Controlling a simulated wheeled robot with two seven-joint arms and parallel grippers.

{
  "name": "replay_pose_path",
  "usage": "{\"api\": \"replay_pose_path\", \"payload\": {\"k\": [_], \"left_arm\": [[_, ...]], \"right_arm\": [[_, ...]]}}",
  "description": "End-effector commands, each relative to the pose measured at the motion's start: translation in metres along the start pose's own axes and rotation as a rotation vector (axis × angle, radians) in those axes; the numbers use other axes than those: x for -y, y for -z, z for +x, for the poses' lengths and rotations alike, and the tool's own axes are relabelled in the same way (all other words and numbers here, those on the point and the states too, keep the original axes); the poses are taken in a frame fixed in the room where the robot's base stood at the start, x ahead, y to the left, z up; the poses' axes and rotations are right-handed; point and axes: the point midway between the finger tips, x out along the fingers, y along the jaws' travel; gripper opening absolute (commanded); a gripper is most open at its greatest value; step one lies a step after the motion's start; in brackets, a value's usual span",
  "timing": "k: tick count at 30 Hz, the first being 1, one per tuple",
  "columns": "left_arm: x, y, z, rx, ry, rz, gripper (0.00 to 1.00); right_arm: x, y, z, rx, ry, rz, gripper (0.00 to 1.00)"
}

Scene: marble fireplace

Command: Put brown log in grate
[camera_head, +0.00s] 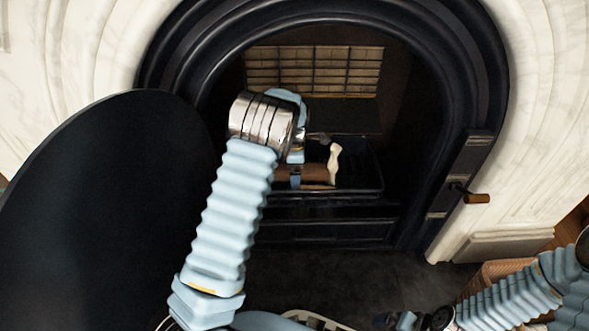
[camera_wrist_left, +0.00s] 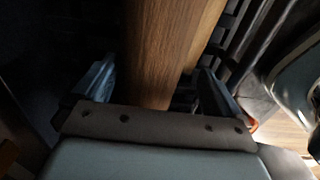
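The brown log (camera_head: 316,174) lies inside the fireplace at the black grate (camera_head: 372,180), partly hidden by my left arm. In the left wrist view the log (camera_wrist_left: 165,50) runs lengthwise between the two fingers of my left gripper (camera_wrist_left: 155,85). Dark gaps show between the fingers and the log, so the gripper looks open around it. In the head view my left gripper (camera_head: 295,178) is at the log, mostly hidden by its wrist. I cannot tell whether the log rests fully on the grate. My right gripper (camera_head: 400,320) is small and dark at the bottom edge; its opening is unclear.
A pale bone-shaped thing (camera_head: 335,163) stands at the log's right end. The black fireplace arch (camera_head: 470,90) surrounds the opening, with a wood-handled latch (camera_head: 475,198) at right. A large black round door (camera_head: 100,210) stands open at left. The dark hearth floor (camera_head: 340,280) is clear.

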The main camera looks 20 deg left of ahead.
Motion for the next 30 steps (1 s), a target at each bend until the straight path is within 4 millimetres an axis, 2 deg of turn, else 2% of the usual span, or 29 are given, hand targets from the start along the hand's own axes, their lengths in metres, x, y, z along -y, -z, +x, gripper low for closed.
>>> {"api": "replay_pose_path", "payload": {"k": [8, 18, 21, 30], "left_arm": [[0.0, 0.0, -0.005, 0.0, 0.0, 0.001, 1.0], [0.0, -0.001, -0.067, 0.001, -0.002, 0.0, 1.0], [0.0, 0.0, -0.079, 0.0, -0.001, -0.001, 1.0], [0.0, 0.0, -0.086, -0.001, 0.001, -0.001, 1.0]], "right_arm": [[0.001, 0.0, -0.001, 0.0, 0.0, 0.0, 1.0], [0.007, -0.001, -0.018, 0.004, 0.0, -0.001, 1.0], [0.008, -0.001, -0.021, 0.005, 0.0, -0.001, 1.0], [0.008, -0.001, -0.021, 0.006, 0.0, -0.001, 1.0]]}}
